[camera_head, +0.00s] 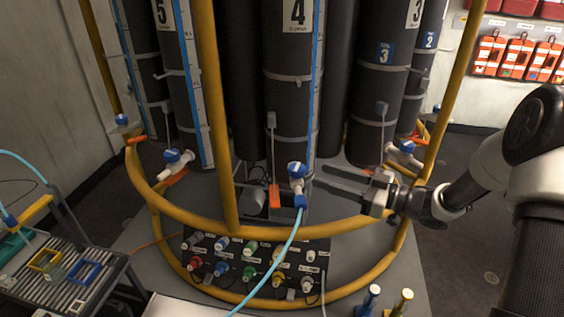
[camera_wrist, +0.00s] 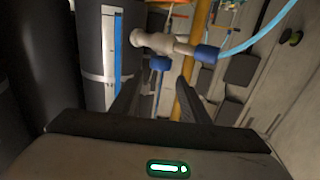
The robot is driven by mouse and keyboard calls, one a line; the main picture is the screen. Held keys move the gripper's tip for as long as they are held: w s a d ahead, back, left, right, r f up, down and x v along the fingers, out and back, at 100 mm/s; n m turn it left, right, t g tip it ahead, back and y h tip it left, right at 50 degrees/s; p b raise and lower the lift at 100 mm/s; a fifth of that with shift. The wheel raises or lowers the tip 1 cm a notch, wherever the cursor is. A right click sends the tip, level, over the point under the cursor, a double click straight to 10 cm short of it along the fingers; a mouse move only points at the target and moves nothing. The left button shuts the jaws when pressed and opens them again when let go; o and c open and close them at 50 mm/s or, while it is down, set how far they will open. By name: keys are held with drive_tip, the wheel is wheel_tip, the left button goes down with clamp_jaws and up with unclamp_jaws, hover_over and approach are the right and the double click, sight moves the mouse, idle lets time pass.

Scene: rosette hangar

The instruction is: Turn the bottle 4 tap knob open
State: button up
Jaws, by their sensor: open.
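Bottle 4 (camera_head: 292,60) is a tall black cylinder marked "4". Its white tap (camera_head: 297,186) sits low at the front, with a blue knob (camera_head: 296,168) and a blue hose (camera_head: 272,262) leading down from it. My gripper (camera_head: 317,176) comes in from the right, with its two dark fingers open and pointing at the tap. In the wrist view, the blue knob (camera_wrist: 160,63) shows just beyond and between the tips of my open gripper (camera_wrist: 158,82). The white tap body (camera_wrist: 152,41) lies behind it. I cannot tell whether the fingers touch the knob.
A yellow tubular rail (camera_head: 265,235) curves around the bottles, with an upright (camera_head: 213,110) left of the tap. Neighbouring taps stand left (camera_head: 176,162) and right (camera_head: 404,154). A panel of coloured connectors (camera_head: 250,262) lies below. A cart (camera_head: 75,275) stands at the left.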

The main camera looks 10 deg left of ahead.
sight(297, 171)
drive_tip(key=x, duration=1.3)
drive_tip(key=c, duration=0.8)
drive_tip(key=g, duration=0.1)
drive_tip(key=n+g, duration=0.1)
drive_tip(key=shift+s+r+n+g+y, duration=0.1)
drive_tip(key=shift+s+n+g+y, duration=0.2)
drive_tip(key=o, duration=0.8)
